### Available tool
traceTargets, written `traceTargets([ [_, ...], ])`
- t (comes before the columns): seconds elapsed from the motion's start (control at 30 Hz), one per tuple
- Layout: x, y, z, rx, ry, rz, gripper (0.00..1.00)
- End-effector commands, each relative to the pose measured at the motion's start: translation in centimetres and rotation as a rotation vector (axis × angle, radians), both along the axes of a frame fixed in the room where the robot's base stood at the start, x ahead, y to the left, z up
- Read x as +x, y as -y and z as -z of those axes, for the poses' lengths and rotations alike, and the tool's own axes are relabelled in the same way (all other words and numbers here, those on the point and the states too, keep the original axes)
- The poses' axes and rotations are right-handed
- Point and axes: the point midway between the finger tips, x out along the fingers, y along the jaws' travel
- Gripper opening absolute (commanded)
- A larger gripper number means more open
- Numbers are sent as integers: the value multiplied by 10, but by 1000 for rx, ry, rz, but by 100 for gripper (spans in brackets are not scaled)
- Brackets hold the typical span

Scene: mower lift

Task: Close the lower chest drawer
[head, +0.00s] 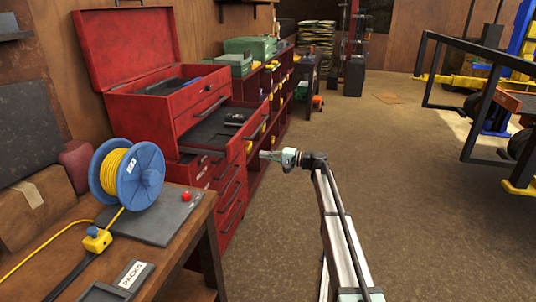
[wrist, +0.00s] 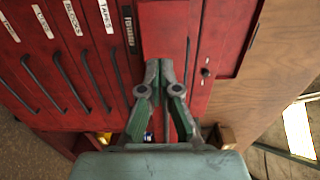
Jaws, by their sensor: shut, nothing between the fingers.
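The red tool chest (head: 150,108) stands at left with its lid up. Its lower drawer (head: 247,128) is pulled out over the aisle, with dark items lying inside. The drawer above it looks shut. My gripper (head: 264,155) is shut and empty, just in front of and below the open drawer's front. In the wrist view my gripper (wrist: 160,66) has its fingertips together at the edge of a red panel (wrist: 165,25), which looks like that drawer's front. I cannot tell whether they touch it.
Below the chest is a red cabinet (head: 231,205) with labelled drawers. A workbench (head: 190,240) with a blue cable reel (head: 130,178) stands at front left. Red shelving (head: 272,115) runs behind. The floor (head: 400,190) to the right is clear.

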Motion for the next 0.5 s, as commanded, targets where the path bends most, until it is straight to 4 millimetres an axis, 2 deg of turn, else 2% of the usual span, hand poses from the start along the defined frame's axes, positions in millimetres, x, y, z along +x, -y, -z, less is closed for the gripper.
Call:
traceTargets([
  [0.3,13,-62,-3,0,1,-2,0],
  [0.5,18,-91,-2,-1,0,-1,0],
])
